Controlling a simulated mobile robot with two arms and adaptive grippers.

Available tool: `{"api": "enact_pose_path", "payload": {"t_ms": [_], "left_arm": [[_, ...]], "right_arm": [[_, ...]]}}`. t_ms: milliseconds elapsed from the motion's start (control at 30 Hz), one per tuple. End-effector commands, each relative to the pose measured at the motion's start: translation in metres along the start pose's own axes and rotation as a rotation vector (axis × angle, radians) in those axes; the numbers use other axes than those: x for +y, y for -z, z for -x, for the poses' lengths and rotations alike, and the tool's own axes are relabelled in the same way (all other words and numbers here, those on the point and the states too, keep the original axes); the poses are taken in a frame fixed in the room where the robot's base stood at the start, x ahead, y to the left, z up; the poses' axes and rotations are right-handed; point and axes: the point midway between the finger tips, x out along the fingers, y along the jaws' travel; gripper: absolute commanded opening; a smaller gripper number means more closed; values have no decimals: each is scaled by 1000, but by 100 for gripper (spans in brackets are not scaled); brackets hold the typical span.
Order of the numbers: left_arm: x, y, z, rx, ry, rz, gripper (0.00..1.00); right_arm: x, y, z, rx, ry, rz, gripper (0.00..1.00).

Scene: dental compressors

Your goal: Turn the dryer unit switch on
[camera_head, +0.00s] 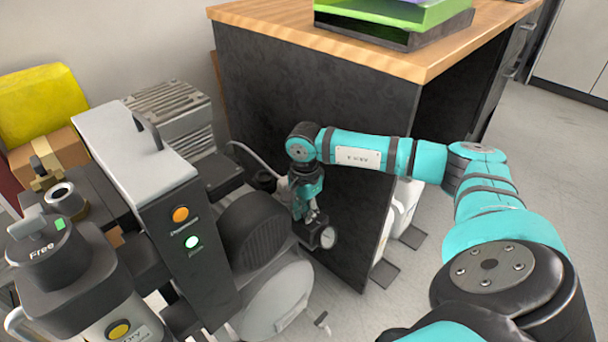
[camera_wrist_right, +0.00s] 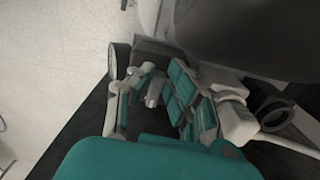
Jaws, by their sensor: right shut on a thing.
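A tall grey and black unit (camera_head: 150,180) stands left of centre in the head view. Which control is the dryer unit switch, I cannot tell for sure. My right gripper (camera_head: 310,212) is to the right of this panel, pointing down beside a round gauge (camera_head: 328,237). In the right wrist view its fingers (camera_wrist_right: 155,95) close around a small grey metal fitting (camera_wrist_right: 154,91). The fingers partly hide the fitting. My left gripper is out of view.
A black-sided wooden-top counter (camera_head: 320,130) stands close behind my right arm, with a green tray (camera_head: 400,15) on top. A dark round tank part (camera_head: 262,228) lies between panel and gripper. At left is a cylinder with a grey "Free" knob (camera_head: 38,230). Floor at right is open.

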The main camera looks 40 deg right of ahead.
Motion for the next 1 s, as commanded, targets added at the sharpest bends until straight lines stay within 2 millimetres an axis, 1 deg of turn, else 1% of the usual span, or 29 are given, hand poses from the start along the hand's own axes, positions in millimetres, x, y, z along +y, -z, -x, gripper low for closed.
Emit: {"api": "enact_pose_path", "payload": {"t_ms": [233,700,733,800,900,1000], "left_arm": [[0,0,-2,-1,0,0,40],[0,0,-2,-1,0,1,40],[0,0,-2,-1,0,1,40],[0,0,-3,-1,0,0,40],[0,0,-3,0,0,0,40],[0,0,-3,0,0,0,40]], "right_arm": [[1,0,1,-2,2,63,0],[1,0,1,-2,2,75,0],[1,0,1,-2,2,75,17],[1,0,0,-1,2,74,26],[1,0,0,-1,2,74,37],[1,0,0,-1,1,74,37]]}}
